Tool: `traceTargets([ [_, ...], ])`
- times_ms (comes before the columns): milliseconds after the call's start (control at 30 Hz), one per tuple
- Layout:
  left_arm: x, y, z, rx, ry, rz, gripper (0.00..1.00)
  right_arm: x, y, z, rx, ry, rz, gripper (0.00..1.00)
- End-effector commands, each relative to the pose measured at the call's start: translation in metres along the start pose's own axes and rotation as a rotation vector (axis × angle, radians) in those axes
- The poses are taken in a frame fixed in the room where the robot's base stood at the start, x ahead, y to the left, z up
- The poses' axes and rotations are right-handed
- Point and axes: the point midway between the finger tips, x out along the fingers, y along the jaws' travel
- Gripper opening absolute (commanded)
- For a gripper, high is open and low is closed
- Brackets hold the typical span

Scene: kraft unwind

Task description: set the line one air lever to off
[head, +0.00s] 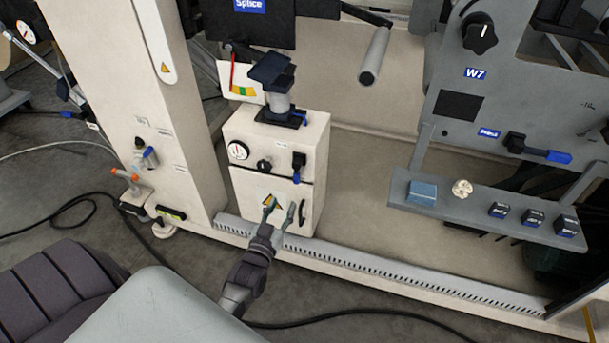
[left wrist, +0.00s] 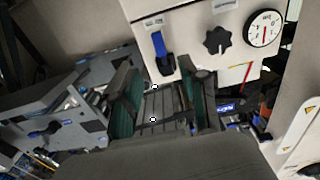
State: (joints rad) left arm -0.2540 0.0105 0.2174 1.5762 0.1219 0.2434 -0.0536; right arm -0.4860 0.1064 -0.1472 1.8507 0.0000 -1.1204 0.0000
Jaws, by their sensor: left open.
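A blue-handled lever (head: 297,177) is on the front of a cream cabinet (head: 272,150), its handle hanging down below a black body. Its label is too small to read, so I cannot confirm it is line one air. The lever also shows in the left wrist view (left wrist: 158,42), where the cabinet face appears upside down. My left gripper (head: 280,209) is open and empty in front of the cabinet's lower door, below the lever and apart from it. Its two fingers also show in the left wrist view (left wrist: 165,88). My right gripper is not in view.
Beside the lever are a black knob (head: 264,166) and a round gauge (head: 238,150). Another blue-handled lever (head: 150,156) is on the left pillar. A horizontal blue-tipped lever (head: 540,149) is on the grey right panel. A slotted rail (head: 380,272) runs along the floor.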

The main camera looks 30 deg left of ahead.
Motion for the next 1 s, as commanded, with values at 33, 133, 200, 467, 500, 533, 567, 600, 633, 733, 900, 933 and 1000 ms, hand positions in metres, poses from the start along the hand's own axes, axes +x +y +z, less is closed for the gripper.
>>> traceTargets([
  [33, 0.010, 0.000, -0.001, 0.000, 0.004, 0.000, 0.44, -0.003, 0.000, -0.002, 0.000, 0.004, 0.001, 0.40],
  [133, 0.030, 0.000, 0.000, 0.000, 0.003, 0.001, 0.44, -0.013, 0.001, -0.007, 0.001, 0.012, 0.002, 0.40],
  [200, 0.046, 0.000, 0.000, 0.001, 0.004, 0.001, 0.44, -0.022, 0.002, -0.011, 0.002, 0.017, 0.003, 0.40],
  [467, 0.097, 0.000, 0.001, 0.001, 0.000, 0.001, 0.44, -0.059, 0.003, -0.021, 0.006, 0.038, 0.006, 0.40],
  [500, 0.103, 0.001, 0.001, 0.001, 0.000, 0.001, 0.44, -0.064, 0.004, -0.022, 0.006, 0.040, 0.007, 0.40],
  [533, 0.107, 0.001, 0.002, 0.001, -0.001, 0.001, 0.44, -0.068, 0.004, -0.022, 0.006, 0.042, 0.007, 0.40],
  [567, 0.111, 0.001, 0.002, 0.001, -0.001, 0.002, 0.44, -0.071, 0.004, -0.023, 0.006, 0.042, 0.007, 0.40],
  [600, 0.114, 0.001, 0.002, 0.001, -0.002, 0.002, 0.44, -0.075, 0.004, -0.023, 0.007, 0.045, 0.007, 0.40],
  [633, 0.117, 0.001, 0.002, 0.001, -0.002, 0.002, 0.44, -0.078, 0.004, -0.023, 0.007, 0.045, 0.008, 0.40],
  [733, 0.122, 0.001, 0.001, 0.001, -0.003, 0.002, 0.44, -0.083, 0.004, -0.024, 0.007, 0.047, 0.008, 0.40],
  [900, 0.125, 0.001, 0.001, 0.001, -0.003, 0.002, 0.44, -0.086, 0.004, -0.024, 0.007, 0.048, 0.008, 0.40],
  [933, 0.124, 0.001, 0.001, 0.001, -0.003, 0.002, 0.44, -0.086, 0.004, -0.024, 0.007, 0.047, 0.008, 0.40],
  [1000, 0.124, 0.001, 0.001, 0.001, -0.003, 0.002, 0.44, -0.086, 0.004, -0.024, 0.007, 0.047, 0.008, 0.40],
])
